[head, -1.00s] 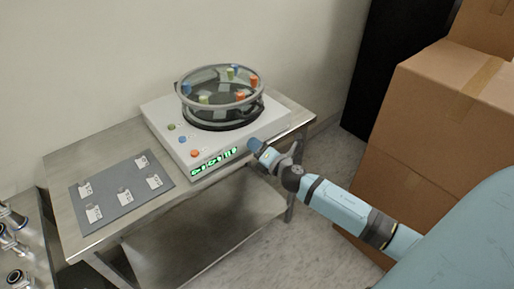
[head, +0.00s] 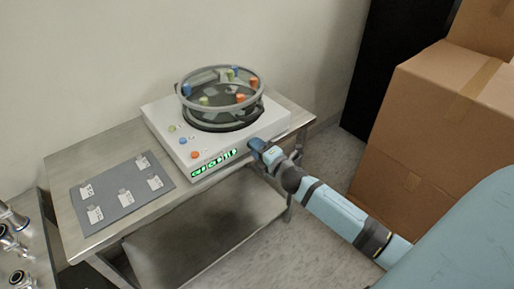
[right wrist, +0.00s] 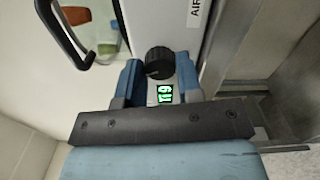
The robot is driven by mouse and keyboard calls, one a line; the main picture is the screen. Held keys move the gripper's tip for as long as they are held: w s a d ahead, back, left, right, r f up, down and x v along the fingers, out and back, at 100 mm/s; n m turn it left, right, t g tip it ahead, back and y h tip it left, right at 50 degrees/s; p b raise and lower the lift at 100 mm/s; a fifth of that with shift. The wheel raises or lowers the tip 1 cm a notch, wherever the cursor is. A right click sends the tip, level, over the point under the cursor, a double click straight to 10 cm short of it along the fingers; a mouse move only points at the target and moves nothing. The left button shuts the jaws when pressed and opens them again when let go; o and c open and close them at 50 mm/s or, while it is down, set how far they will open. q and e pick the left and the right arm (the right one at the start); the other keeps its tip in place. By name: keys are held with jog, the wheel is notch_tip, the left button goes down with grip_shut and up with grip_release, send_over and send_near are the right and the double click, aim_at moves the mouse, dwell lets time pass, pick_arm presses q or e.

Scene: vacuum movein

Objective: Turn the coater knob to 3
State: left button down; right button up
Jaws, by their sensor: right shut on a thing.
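The coater (head: 165,118) is a white box with a round clear chamber (head: 222,98) on top, standing on a metal table. Its front face has a green lit display (head: 214,162). The black ribbed knob (right wrist: 159,62) shows in the right wrist view, between the blue fingers of my right gripper (right wrist: 157,80). The right gripper is shut on the knob. In the head view the right gripper (head: 257,146) is at the right end of the coater's front face and hides the knob. The knob's setting cannot be read. My left gripper is not in view.
A grey mat (head: 122,194) with several small labelled items lies on the metal table (head: 70,165), left of the coater. Cardboard boxes (head: 437,130) stand at the right. Metal fittings (head: 14,238) are at the lower left.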

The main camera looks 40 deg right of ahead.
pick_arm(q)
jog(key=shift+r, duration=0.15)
pick_arm(e)
jog(key=o, duration=0.9)
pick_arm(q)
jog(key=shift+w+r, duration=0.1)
pick_arm(e)
jog(key=shift+s, duration=0.1)
jog(key=s, duration=0.9)
jog(key=s+d, duration=0.1)
jog(key=s, duration=0.3)
jog(key=shift+s, duration=0.35)
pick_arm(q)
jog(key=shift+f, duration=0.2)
